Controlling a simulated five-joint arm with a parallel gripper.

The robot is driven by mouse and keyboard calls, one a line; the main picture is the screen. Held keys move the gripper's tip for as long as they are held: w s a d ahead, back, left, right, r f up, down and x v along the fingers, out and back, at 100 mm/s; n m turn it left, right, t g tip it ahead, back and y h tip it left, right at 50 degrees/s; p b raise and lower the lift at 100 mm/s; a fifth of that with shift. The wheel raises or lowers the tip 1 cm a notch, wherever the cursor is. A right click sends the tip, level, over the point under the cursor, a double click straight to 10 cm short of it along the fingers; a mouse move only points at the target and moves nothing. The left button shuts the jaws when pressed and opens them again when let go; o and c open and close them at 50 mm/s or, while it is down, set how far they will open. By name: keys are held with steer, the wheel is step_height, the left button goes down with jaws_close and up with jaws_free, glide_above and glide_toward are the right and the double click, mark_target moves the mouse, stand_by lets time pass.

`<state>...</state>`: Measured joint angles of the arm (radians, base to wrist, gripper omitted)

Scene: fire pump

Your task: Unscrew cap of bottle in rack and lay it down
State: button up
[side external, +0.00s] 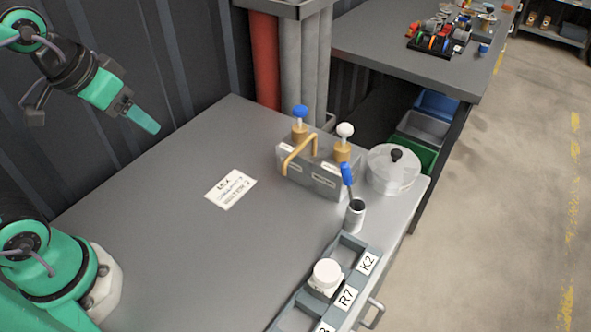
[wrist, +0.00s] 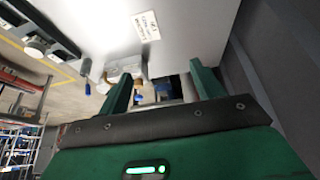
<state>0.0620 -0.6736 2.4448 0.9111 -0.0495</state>
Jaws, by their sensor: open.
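The bottle with its white cap (side external: 327,272) stands upright in the grey rack (side external: 351,246) near the front right of the table. The cap is on the bottle, and the bottle body is mostly hidden below it. The slot label beside it reads R7. In the wrist view a round white cap (wrist: 36,46) shows at the rack (wrist: 50,24) in the upper left. My gripper (side external: 152,128) is raised over the table's back left, far from the bottle. In the wrist view my gripper (wrist: 160,70) has its two green fingers apart, with nothing held between them.
A white note (side external: 231,189) lies on the table.

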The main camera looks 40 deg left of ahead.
steer(key=w+d+g, duration=0.2)
steer(key=w+d, duration=0.4)
steer(key=d, duration=0.3)
steer(key=m+g, duration=0.2)
steer(key=g, duration=0.1)
glide_above(327, 271)
step_height(327, 271, down, 10)
steer(key=shift+f, duration=0.1)
steer(key=shift+f, duration=0.1)
steer(key=shift+f, duration=3.8)
